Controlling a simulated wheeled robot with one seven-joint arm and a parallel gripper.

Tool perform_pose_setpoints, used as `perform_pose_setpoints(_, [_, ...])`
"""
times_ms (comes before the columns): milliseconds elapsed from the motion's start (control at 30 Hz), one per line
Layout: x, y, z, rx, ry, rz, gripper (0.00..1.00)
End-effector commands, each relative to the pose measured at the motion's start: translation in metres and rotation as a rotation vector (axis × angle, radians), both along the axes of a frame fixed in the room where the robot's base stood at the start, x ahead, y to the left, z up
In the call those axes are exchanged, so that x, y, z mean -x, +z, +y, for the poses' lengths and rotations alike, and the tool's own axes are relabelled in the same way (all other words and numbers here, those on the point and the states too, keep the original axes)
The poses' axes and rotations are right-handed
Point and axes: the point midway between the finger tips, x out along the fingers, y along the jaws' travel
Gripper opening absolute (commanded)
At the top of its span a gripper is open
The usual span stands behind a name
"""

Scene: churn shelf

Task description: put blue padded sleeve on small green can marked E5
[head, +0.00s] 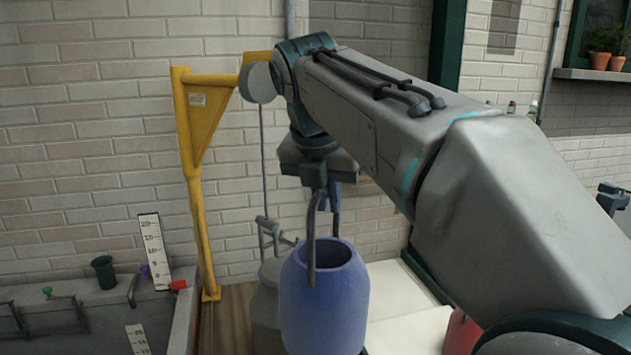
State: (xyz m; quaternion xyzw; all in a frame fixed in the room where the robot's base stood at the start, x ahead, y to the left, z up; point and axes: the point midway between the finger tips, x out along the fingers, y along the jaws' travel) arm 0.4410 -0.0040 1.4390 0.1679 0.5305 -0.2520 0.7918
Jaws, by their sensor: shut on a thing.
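The blue padded sleeve (326,310) is an open-topped, upright blue cylinder with a narrowed upper edge, low in the middle of the head view. My gripper (322,258) is shut on it from above. One finger passes down in front of the sleeve's near left wall; the other ends at the far side of the opening, its tip hidden. The sleeve's bottom is cut off by the picture edge, so what is under it cannot be seen. No green can marked E5 can be made out. A small dark green cup-like thing (104,271) stands at the left, with no readable mark.
A grey can (266,305) stands just behind the sleeve's left side, below a grey fitting. A yellow post (199,225) rises left of it. A stone trough (50,312) with white scale boards is at the left. A pale surface (408,330) and red object (461,332) lie right.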

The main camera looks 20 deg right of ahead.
Motion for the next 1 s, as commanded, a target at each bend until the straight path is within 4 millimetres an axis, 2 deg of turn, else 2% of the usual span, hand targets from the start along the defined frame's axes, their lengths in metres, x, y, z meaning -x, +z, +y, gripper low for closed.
perform_pose_setpoints(267, [0.0,-0.008,0.0,0.0,0.001,-0.001,0.0])
perform_pose_setpoints(800, [0.0,-0.058,0.0,0.0,0.0,-0.001,0.0])
perform_pose_setpoints(1000, [0.0,-0.061,0.0,0.0,0.0,-0.001,0.0])
